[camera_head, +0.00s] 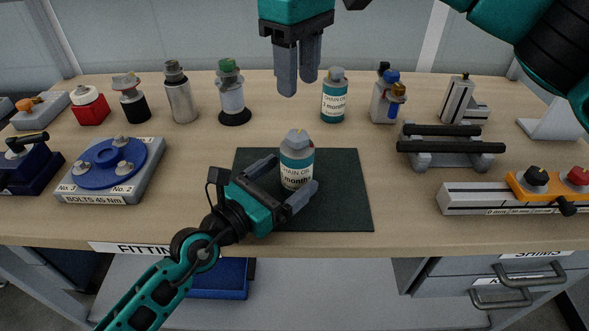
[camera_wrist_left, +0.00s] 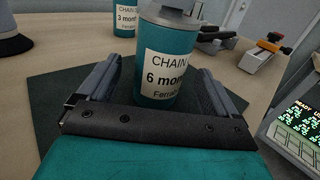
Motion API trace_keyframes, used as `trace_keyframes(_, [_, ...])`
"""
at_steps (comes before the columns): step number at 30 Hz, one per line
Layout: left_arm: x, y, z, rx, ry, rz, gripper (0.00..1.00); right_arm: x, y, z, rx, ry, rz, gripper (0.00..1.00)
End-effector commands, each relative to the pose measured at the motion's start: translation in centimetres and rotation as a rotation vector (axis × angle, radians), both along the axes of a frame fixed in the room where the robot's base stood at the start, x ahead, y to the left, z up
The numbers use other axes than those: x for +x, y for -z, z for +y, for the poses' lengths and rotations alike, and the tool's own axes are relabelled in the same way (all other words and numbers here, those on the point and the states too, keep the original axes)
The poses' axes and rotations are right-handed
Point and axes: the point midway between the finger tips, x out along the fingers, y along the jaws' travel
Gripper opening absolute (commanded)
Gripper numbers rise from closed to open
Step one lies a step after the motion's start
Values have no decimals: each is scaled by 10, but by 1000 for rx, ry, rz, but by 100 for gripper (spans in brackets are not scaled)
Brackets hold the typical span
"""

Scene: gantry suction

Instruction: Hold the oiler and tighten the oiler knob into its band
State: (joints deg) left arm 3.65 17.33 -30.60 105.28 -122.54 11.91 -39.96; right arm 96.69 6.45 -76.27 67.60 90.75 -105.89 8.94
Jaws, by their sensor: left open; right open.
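A teal oiler (camera_head: 297,168) with a white "CHAIN OIL" label stands upright on the dark mat (camera_head: 345,205). A grey knob (camera_head: 296,138) sits on its top. In the left wrist view the oiler (camera_wrist_left: 162,70) reads "6 mon…", with its top cut off. My left gripper (camera_head: 293,174) is open, with one finger on each side of the oiler's body; whether either touches it I cannot tell. My right gripper (camera_head: 298,86) points down, open and empty, above and behind the oiler. The knob's band cannot be made out clearly.
A second chain oil can (camera_head: 334,98) stands behind the mat. Several bottles line the back, including a green-capped one (camera_head: 230,92). A blue bolt plate (camera_head: 115,165) is left, a black-railed stand (camera_head: 450,146) right. The mat around the oiler is otherwise clear.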

Motion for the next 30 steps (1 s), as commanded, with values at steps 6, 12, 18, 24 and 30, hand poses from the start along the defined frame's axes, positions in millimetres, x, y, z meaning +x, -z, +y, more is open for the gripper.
trace_keyframes(6, [18,0,-16,-1,1,1,92,0,0,0,0,0,0,43])
trace_keyframes(12, [22,0,-20,-2,1,1,92,0,0,0,0,0,0,43])
trace_keyframes(18, [22,0,-20,-2,1,1,90,0,0,0,0,0,0,43])
trace_keyframes(24, [22,0,-20,-1,1,1,71,0,0,0,0,0,0,43])
trace_keyframes(30, [22,0,-20,-1,1,1,52,0,0,0,0,0,0,43])
